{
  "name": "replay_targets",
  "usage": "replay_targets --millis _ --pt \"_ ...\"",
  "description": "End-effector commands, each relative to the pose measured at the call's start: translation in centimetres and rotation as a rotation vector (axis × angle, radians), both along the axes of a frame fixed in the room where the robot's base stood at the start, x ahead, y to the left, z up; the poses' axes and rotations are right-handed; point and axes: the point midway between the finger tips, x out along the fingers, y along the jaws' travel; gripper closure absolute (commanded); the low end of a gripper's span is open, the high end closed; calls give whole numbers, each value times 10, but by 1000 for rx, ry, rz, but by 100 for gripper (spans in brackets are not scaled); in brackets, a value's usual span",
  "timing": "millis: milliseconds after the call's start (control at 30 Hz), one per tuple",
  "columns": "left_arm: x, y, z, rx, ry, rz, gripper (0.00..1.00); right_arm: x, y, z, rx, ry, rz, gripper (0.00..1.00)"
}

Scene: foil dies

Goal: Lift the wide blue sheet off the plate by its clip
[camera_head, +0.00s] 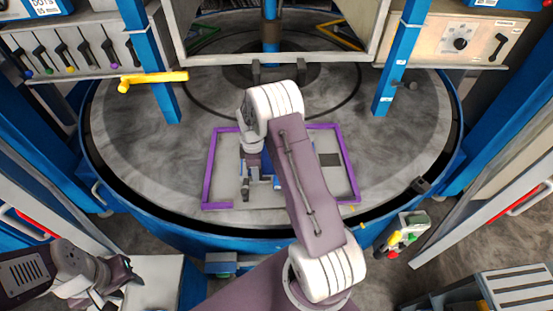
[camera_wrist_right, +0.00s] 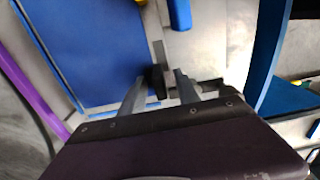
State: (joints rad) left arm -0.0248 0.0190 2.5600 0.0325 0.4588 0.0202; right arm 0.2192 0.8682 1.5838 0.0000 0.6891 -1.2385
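The plate (camera_head: 220,188) is pale with a purple edging and lies on the round grey table; my right arm covers its middle. The wide blue sheet (camera_wrist_right: 88,45) fills the left of the right wrist view; in the head view only small blue parts show beside my arm. A dark clip (camera_wrist_right: 154,78) is at the sheet's right edge. My right gripper (camera_wrist_right: 160,88) is open, with its fingers on either side of the clip and a gap at the right finger. My left gripper (camera_head: 125,280) is low at the left, away from the plate; its finger opening is unclear.
Blue posts (camera_head: 150,60) and (camera_head: 400,60) flank the round table (camera_head: 140,150). A yellow handle (camera_head: 153,79) juts out at the left. A panel with several levers (camera_head: 65,50) stands back left, and a control box (camera_head: 455,40) back right. The table is clear around the plate.

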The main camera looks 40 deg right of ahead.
Motion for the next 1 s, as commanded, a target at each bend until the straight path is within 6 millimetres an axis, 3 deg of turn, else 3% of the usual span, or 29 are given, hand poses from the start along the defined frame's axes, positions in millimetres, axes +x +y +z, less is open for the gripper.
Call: replay_targets --millis 33,167,200,1000 --pt "0 0 0 0 0 0 64 0 0 0 0 0 0 62" --pt "0 0 0 0 0 0 64 0 0 0 0 0 0 98" --pt "0 0 0 0 0 0 64 0 0 0 0 0 0 100" --pt "0 0 0 0 0 0 64 0 0 1 0 0 0 100"
